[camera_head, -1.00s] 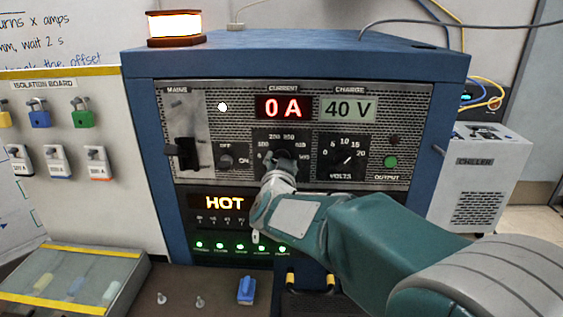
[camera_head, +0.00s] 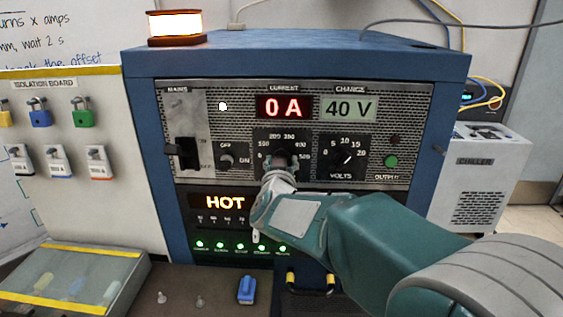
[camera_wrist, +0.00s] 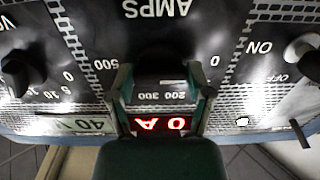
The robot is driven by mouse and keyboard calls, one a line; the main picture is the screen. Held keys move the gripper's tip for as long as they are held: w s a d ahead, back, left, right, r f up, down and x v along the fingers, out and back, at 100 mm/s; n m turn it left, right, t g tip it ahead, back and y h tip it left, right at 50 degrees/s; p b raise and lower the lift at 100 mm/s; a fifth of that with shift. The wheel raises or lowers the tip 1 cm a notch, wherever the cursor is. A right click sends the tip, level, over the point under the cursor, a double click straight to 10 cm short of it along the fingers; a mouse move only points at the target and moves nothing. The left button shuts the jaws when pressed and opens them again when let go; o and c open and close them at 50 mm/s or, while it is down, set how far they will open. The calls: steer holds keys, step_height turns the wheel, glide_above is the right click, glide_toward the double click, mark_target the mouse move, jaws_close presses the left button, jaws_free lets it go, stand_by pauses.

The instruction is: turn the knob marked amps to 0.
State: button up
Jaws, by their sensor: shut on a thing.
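The amps knob (camera_head: 281,157) sits in the middle of a dark dial plate marked from 0 to 500, low centre on the blue power supply's front. My gripper (camera_head: 281,170) reaches it from below and right, shut on the knob. In the wrist view, which is upside down, the dark knob (camera_wrist: 160,65) lies between the two fingers of my gripper (camera_wrist: 161,78), under the word AMPS. The knob's pointer is hidden, so its setting cannot be read from it. The red current display (camera_head: 284,107) reads 0 A.
The volts knob (camera_head: 346,159) is close on the right, the off/on knob (camera_head: 226,157) on the left. A black mains lever (camera_head: 187,152) stands further left. The charge display (camera_head: 348,108) reads 40 V, a lit sign (camera_head: 224,203) reads HOT, and an orange-white beacon (camera_head: 174,25) glows on top.

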steer(key=shift+f, duration=0.4)
steer(key=o, duration=1.1)
steer(key=shift+o, duration=0.2)
steer(key=shift+a+r, duration=0.15)
steer(key=shift+r, duration=0.1)
steer(key=s, duration=1.2)
steer(key=shift+a, duration=0.25)
